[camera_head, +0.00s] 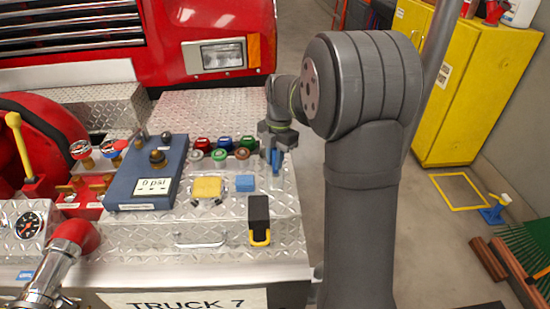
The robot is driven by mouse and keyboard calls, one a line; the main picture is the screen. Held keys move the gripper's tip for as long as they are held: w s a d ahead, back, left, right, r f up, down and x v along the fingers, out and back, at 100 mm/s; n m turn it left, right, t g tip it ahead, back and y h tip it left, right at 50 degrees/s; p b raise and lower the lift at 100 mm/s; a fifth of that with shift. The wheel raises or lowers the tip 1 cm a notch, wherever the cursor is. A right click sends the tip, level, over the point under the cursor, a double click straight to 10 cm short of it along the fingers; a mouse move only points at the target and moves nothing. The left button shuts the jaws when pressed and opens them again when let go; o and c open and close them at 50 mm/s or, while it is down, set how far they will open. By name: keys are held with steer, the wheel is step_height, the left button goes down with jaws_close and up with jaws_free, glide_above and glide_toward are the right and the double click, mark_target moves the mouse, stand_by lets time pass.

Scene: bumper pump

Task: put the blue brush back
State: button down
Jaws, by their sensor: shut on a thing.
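My gripper (277,148) points down over the right end of the diamond-plate bumper (225,240). It is shut on a slim blue thing, which looks like the blue brush (276,160). The gripper hides its upper part, and I cannot tell whether its lower end touches the plate.
Several coloured caps (222,149) stand left of the gripper. A blue gauge box (148,175) is further left. A yellow cabinet (470,85), a yellow floor outline (436,190) and another blue item (494,213) are at right.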

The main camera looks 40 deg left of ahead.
mark_target(275, 149)
steer(key=c, duration=1.3)
jaws_free()
steer(key=shift+f, duration=0.1)
steer(key=r, duration=0.4)
steer(key=w+r, duration=0.1)
steer(key=r, duration=0.7)
steer(key=shift+w+r, duration=0.15)
steer(key=shift+w, duration=0.1)
steer(key=f, duration=0.4)
steer(key=s+f, duration=0.1)
steer(key=f, duration=0.7)
steer(key=shift+s+f, duration=0.15)
steer(key=shift+s, duration=0.1)
step_height(275, 149, up, 3)
steer(key=shift+f, duration=0.15)
steer(key=shift+r, duration=0.5)
